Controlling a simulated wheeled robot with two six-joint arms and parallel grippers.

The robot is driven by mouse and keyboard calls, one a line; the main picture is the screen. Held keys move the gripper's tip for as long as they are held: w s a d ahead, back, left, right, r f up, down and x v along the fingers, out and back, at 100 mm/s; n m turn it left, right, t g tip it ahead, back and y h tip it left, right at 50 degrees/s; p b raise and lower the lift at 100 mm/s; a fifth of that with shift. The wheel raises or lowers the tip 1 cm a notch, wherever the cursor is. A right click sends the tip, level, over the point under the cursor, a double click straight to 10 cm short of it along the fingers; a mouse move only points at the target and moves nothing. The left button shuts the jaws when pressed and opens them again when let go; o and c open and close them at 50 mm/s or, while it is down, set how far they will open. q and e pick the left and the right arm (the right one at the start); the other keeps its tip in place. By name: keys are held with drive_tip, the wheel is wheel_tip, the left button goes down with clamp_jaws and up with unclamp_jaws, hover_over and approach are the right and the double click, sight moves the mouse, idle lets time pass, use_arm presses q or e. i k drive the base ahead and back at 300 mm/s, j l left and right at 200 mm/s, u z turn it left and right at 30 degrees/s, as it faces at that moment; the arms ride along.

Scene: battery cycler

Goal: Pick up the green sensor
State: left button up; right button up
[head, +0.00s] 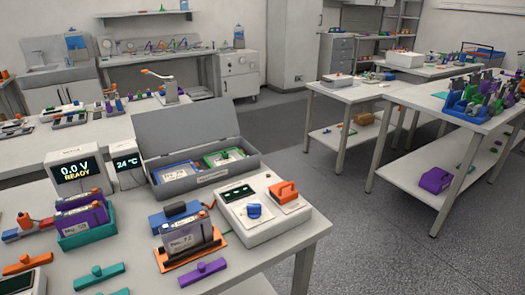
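A teal-green bar with a small raised knob (98,276) lies flat on the near table at the lower left. It is the loose green piece that best fits the green sensor, but I cannot read a label on it. Part of a second teal-green piece (118,292) shows at the bottom edge, cut off by the picture. A green-edged unit with a dark green knob (225,156) sits inside the open grey case. Neither of my grippers is in view.
A similar orange bar (25,263) and purple bar (203,271) lie on either side. Behind stand a teal tray (90,237) with purple packs, a grey pack on an orange base (180,260), a white device (262,226) and a readout (78,170).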

sight(225, 154)
drive_tip(key=i+l+z, duration=0.45)
drive_tip(key=l, duration=0.15)
drive_tip(key=i+l+z, duration=0.3)
drive_tip(key=l+z, duration=0.2)
drive_tip(key=i+l+z, duration=0.45)
drive_tip(key=i+j+u, duration=0.1)
drive_tip(key=i+u, duration=0.3)
drive_tip(key=i+l+u, duration=0.1)
drive_tip(key=i+u, duration=0.3)
drive_tip(key=i, duration=0.2)
drive_tip(key=i+l+u, duration=0.25)
drive_tip(key=i+u, duration=0.15)
drive_tip(key=i+j+u, duration=0.2)
drive_tip(key=i+u, duration=0.95)
drive_tip(key=i+l+u, duration=0.35)
drive_tip(key=i, duration=0.15)
drive_tip(key=i+u, duration=0.45)
drive_tip(key=i+l+u, duration=0.15)
drive_tip(key=u, duration=0.3)
drive_tip(key=i+l+u, duration=0.25)
drive_tip(key=u, duration=0.2)
drive_tip(key=i+l+u, duration=0.3)
drive_tip(key=u, duration=0.15)
